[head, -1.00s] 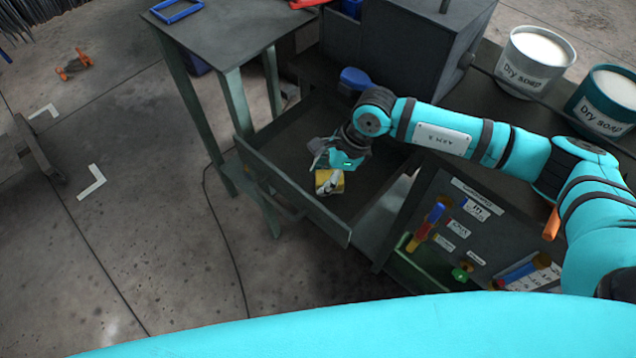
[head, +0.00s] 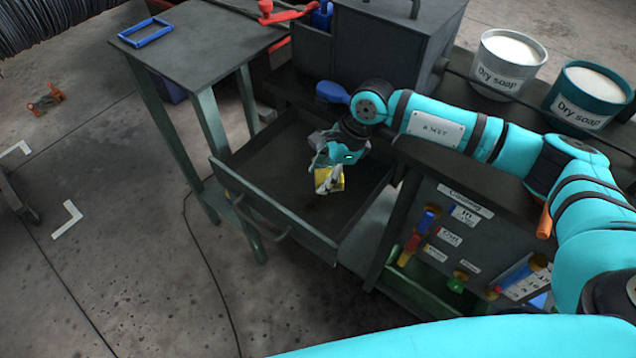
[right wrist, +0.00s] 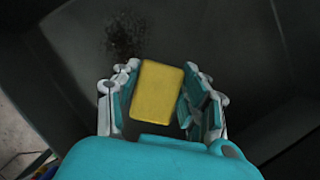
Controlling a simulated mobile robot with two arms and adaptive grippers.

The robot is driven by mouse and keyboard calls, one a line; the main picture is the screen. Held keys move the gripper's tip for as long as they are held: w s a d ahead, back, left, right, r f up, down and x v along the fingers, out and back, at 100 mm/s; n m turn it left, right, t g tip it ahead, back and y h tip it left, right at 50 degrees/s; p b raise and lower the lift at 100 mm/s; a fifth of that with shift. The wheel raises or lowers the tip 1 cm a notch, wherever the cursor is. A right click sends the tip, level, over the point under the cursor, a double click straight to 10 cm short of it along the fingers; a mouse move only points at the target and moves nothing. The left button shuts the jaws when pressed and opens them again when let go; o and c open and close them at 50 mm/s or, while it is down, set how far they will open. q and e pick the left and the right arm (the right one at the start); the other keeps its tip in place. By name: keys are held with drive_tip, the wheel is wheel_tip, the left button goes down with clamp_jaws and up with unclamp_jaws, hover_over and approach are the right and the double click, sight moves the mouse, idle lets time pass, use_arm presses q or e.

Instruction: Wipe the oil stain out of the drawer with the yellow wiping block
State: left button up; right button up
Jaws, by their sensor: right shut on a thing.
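The yellow wiping block (right wrist: 157,90) is held between the fingers of my right gripper (right wrist: 160,95) in the right wrist view. In the head view my right gripper (head: 328,172) is inside the open drawer (head: 275,215), with the yellow block (head: 333,182) at its fingertips. The dark oil stain (right wrist: 125,33) shows on the drawer floor in the right wrist view, just beyond the block and to its upper left. I cannot tell whether the block touches the floor. In the head view the stain is not clear. My left gripper is not in view.
A side table with a blue frame (head: 146,33) stands left of the drawer. A blue-handled item (head: 331,92) lies behind the drawer. Two dry soap buckets (head: 510,63) stand at the back right. Drawer walls surround the gripper.

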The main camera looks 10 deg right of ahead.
sight(313, 199)
drive_tip(key=shift+w+d, duration=0.25)
drive_tip(key=shift+d, duration=0.15)
drive_tip(key=shift+s+d, duration=0.35)
drive_tip(key=shift+s, duration=0.25)
drive_tip(key=shift+s+a+f, duration=0.1)
drive_tip(key=shift+s+a, duration=0.55)
drive_tip(key=shift+a, duration=0.2)
drive_tip(key=shift+s+a, duration=0.6)
drive_tip(key=shift+a, duration=0.2)
drive_tip(key=shift+s+a+b, duration=0.4)
drive_tip(key=shift+s+a, duration=0.4)
drive_tip(key=shift+a, duration=0.3)
drive_tip(key=shift+s+a+b, duration=0.5)
drive_tip(key=shift+s+a, duration=0.55)
drive_tip(key=shift+a, duration=0.2)
drive_tip(key=shift+b, duration=0.35)
drive_tip(key=shift+w+d+b, duration=0.5)
drive_tip(key=shift+w+d, duration=0.1)
drive_tip(key=shift+d, duration=0.15)
drive_tip(key=shift+w+d, duration=0.5)
drive_tip(key=shift+d, duration=0.1)
drive_tip(key=shift+w+d+b, duration=0.75)
drive_tip(key=shift+d+b, duration=0.2)
drive_tip(key=shift+b, duration=0.05)
drive_tip(key=shift+w+d+b, duration=0.8)
drive_tip(key=shift+w+d, duration=0.3)
drive_tip(key=shift+d, duration=0.3)
drive_tip(key=shift+w+d, duration=0.25)
drive_tip(key=shift+d, duration=0.1)
